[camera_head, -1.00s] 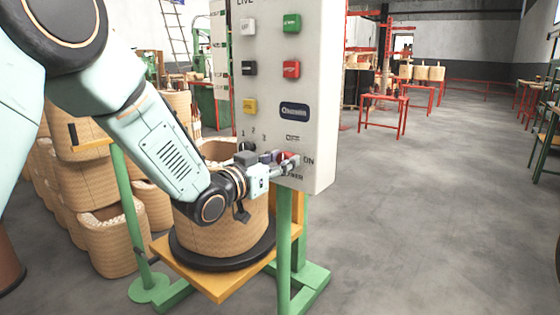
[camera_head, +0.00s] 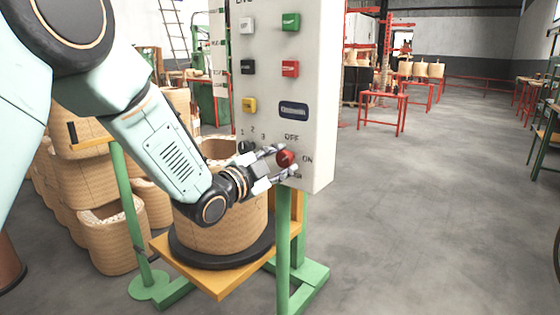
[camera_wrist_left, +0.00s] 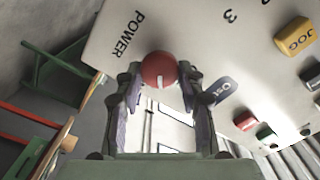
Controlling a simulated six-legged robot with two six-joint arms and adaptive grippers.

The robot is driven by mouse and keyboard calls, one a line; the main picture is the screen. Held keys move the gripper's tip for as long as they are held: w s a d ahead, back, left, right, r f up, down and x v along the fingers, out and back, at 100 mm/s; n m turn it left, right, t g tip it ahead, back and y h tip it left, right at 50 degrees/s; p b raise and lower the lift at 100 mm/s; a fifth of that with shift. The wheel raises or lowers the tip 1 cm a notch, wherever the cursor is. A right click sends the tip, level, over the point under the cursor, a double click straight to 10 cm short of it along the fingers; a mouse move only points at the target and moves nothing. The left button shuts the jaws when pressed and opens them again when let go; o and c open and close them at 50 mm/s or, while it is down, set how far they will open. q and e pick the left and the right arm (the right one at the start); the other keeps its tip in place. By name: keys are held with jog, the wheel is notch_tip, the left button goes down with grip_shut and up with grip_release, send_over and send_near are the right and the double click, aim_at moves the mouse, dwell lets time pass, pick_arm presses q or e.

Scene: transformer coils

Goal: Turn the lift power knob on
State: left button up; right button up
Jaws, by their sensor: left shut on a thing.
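The red power knob (camera_head: 286,158) is low on the front of the white control panel (camera_head: 318,110), with OFF printed above it and ON to its right. My left gripper (camera_head: 287,161) has one finger above the knob and one below it and is shut on it. In the left wrist view the red knob (camera_wrist_left: 159,71) sits between the two fingertips, with a short white mark on its face and the word POWER beside it. Its exact pointing direction is hard to tell. My right gripper is not in view.
Green, red, white, black and yellow buttons are higher on the panel. A small black knob (camera_head: 246,147) is left of the red one. A wound coil (camera_head: 225,222) stands on a yellow platform behind the arm. Open floor (camera_head: 430,220) lies to the right.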

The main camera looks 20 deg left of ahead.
pick_arm(q)
jog(key=m, duration=0.3)
jog(key=shift+m, duration=0.4)
jog(key=shift+m+b, duration=0.65)
jog(key=shift+m, duration=1.15)
jog(key=o, duration=1.1)
jog(key=shift+w+f, duration=0.1)
jog(key=shift+w, duration=0.05)
jog(key=shift+o, duration=0.2)
jog(key=v, duration=1.2)
